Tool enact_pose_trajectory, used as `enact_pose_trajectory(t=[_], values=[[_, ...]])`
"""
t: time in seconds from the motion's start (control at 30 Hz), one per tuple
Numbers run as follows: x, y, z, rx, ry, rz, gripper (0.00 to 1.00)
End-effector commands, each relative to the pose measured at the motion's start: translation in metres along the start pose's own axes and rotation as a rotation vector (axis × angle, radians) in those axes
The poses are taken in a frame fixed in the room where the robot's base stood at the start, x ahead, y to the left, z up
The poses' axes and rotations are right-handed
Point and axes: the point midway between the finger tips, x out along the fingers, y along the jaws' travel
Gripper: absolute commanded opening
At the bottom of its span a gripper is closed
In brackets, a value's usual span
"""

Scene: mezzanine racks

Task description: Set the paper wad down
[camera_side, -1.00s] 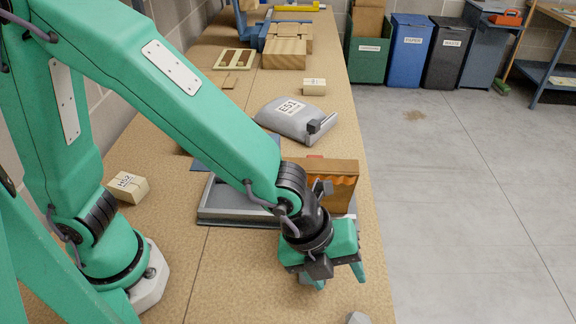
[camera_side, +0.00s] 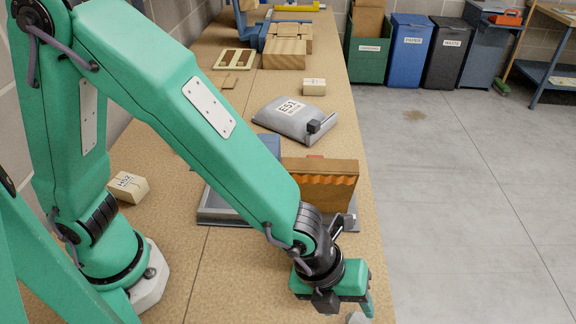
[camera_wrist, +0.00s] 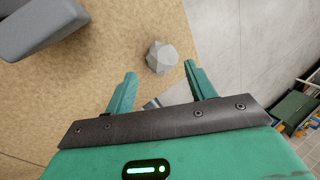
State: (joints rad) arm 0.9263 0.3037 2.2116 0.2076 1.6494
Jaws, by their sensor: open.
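The paper wad (camera_wrist: 161,57) is a pale grey faceted ball. In the wrist view it lies on the tan worktop (camera_wrist: 90,75), close to the top's right edge, just ahead of and between my fingertips. In the side view only its upper part (camera_side: 357,318) shows at the bottom edge of the picture. My gripper (camera_wrist: 160,69) is open, with a green finger on each side and nothing held between them. In the side view it hangs low over the near right part of the worktop, and one finger is mostly hidden.
A brown box with a wavy orange edge (camera_side: 320,190) stands by a grey tray (camera_side: 215,215) behind my gripper. A grey bag (camera_side: 290,125) and a cream box (camera_side: 314,87) lie farther back. Another cream box (camera_side: 128,187) is at left. Open floor (camera_side: 470,220) lies beyond the right edge.

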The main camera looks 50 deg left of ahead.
Motion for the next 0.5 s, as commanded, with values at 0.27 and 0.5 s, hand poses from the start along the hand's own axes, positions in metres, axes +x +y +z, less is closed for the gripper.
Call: enact_pose_trajectory(t=[0.27, 0.5], values=[[0.005, 0.0, 0.0, 0.0, 0.0, 0.002, 0.55], [0.024, 0.0, 0.001, -0.001, -0.001, 0.004, 0.55]])
